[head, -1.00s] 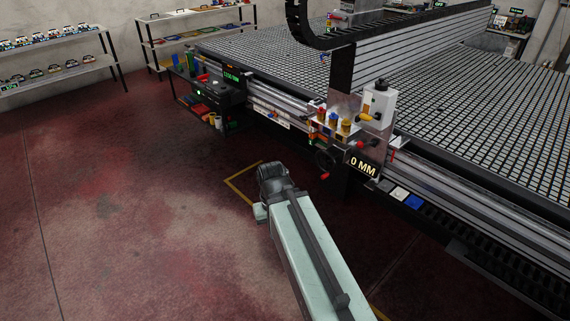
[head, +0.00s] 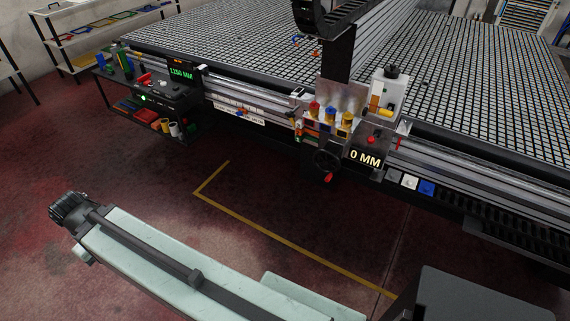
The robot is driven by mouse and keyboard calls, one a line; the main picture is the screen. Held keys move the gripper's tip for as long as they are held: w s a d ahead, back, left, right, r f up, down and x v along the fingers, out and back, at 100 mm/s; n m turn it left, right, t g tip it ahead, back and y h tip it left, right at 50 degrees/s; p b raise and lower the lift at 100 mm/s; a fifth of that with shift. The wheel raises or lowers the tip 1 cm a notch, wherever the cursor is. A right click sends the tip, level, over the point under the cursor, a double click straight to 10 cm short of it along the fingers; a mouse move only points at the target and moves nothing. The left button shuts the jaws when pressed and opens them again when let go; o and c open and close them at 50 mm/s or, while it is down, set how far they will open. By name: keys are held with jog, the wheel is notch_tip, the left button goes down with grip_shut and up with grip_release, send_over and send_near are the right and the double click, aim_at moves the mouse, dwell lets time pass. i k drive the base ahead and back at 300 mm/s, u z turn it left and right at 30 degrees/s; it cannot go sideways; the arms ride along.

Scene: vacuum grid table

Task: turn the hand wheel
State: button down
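The hand wheel (head: 325,160) is a small dark wheel on the front of the gantry carriage. A red handle (head: 329,177) sits at its lower edge. The black display (head: 365,158) to its right reads "0 MM". The wheel is dark against the shadow under the table, so its spokes are hard to make out. My pale green arm reaches across the lower left, well apart from the wheel. It ends in view at a dark joint, and no gripper fingers show.
The vacuum grid table (head: 240,42) fills the back. Yellow floor tape (head: 290,243) marks the open red floor before the carriage. White shelves (head: 75,40) stand upper left.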

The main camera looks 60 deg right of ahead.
aim_at(327, 162)
jog(key=z, duration=0.15)
jog(key=i, duration=1.05)
jog(key=z, duration=0.6)
jog(key=k, duration=0.65)
jog(key=z, duration=0.25)
jog(key=i, duration=0.65)
jog(key=u, duration=0.1)
